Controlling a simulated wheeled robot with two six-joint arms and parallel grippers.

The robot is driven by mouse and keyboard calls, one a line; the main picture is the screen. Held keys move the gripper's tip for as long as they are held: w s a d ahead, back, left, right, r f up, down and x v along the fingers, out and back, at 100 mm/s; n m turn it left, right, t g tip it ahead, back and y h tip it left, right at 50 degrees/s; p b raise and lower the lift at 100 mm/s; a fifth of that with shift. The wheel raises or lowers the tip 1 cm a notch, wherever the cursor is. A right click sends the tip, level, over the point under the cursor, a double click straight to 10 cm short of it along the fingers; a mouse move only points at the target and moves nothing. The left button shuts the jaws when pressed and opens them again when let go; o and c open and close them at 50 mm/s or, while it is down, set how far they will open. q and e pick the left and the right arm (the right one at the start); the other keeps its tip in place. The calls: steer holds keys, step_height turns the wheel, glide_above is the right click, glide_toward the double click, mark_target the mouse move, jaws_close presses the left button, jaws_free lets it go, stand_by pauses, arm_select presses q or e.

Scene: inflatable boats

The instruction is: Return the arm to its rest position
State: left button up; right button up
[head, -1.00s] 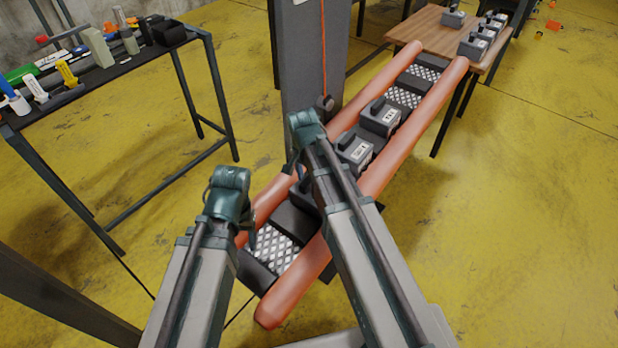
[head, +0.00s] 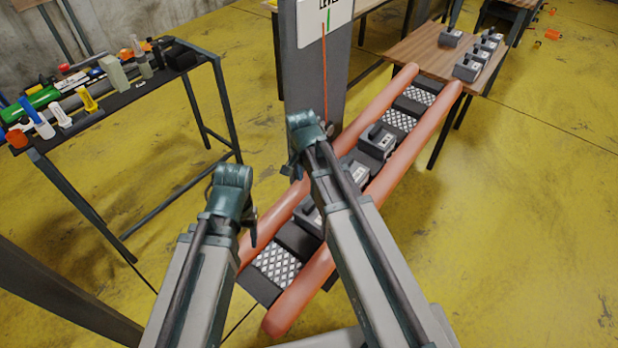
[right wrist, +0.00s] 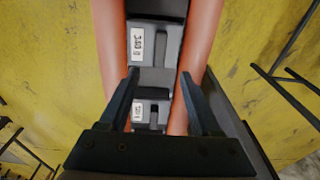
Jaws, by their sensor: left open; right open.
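My left arm ends in a teal wrist at the left, and its dark gripper (head: 250,228) shows only in part beside the near end of the inflatable boat. My right arm's gripper (head: 291,168) is mostly hidden behind its teal wrist, over the boat's left side. In the right wrist view the right gripper (right wrist: 158,92) is open and empty, its fingers apart above the boat. The boat has two long orange tubes (head: 405,148), with grey labelled units (head: 376,142) and patterned plates (head: 277,266) between them.
A black-framed table (head: 120,102) with tools and bottles stands at the left. A grey post (head: 308,75) with a sign rises behind my right wrist. A wooden table (head: 412,50) with several grey units stands at the boat's far end.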

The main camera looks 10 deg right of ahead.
steer(key=shift+r, duration=0.3)
steer(key=s+a+n, duration=0.4)
steer(key=s+n, duration=0.3)
steer(key=s+a+n+g, duration=0.1)
steer(key=s+a+n, duration=0.3)
steer(key=s+n, duration=0.3)
steer(key=shift+s+a+r+p, duration=0.3)
steer(key=shift+s+a+p, duration=0.05)
steer(key=shift+s, duration=0.05)
